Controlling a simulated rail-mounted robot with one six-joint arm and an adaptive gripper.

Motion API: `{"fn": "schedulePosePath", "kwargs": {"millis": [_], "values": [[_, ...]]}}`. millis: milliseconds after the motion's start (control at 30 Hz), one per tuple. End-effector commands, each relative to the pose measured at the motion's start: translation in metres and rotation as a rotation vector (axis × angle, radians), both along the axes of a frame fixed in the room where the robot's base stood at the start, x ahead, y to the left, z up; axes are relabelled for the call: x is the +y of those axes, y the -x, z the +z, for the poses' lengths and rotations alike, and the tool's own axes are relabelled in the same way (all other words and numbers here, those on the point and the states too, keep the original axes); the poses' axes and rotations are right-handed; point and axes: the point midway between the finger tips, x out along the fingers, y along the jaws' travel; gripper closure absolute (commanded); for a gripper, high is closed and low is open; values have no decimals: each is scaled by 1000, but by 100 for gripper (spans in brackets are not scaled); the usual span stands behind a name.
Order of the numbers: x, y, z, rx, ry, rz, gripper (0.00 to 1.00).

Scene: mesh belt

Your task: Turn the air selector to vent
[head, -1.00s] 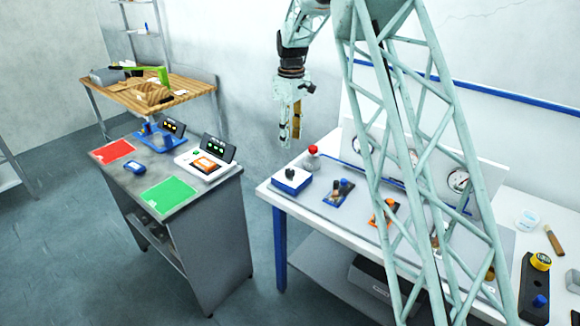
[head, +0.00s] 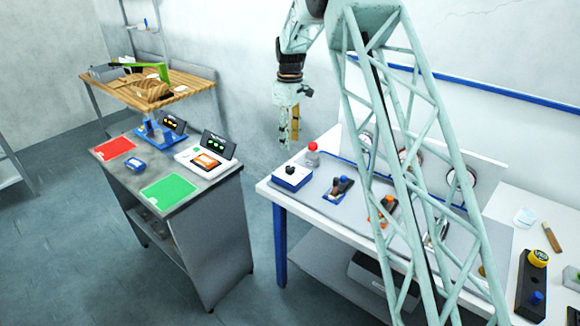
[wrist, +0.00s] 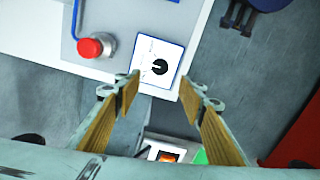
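The air selector appears to be the white and blue box (head: 292,177) with a black knob on top, at the near left corner of the workbench. In the wrist view the black knob (wrist: 159,67) sits on the box's white face (wrist: 150,49), ahead of my fingertips. My gripper (head: 289,143) hangs fingers down, above and a little behind the box in the head view. In the wrist view my gripper (wrist: 161,95) is open and empty, with its two tan-padded fingers on either side of the knob in the picture. The markings around the knob are too small to read.
A red button (wrist: 90,48) stands beside the box; its red top also shows in the head view (head: 313,147). Gauges (head: 367,140) stand on a panel behind. A grey cart (head: 213,200) with red and green mats stands left, across a floor gap.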

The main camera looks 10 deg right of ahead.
Motion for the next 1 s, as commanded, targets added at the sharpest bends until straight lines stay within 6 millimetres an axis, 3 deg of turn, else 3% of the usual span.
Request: {"fn": "schedulePosePath", "kwargs": {"millis": [1000], "values": [[0,0,-118,1,0,0,63]]}}
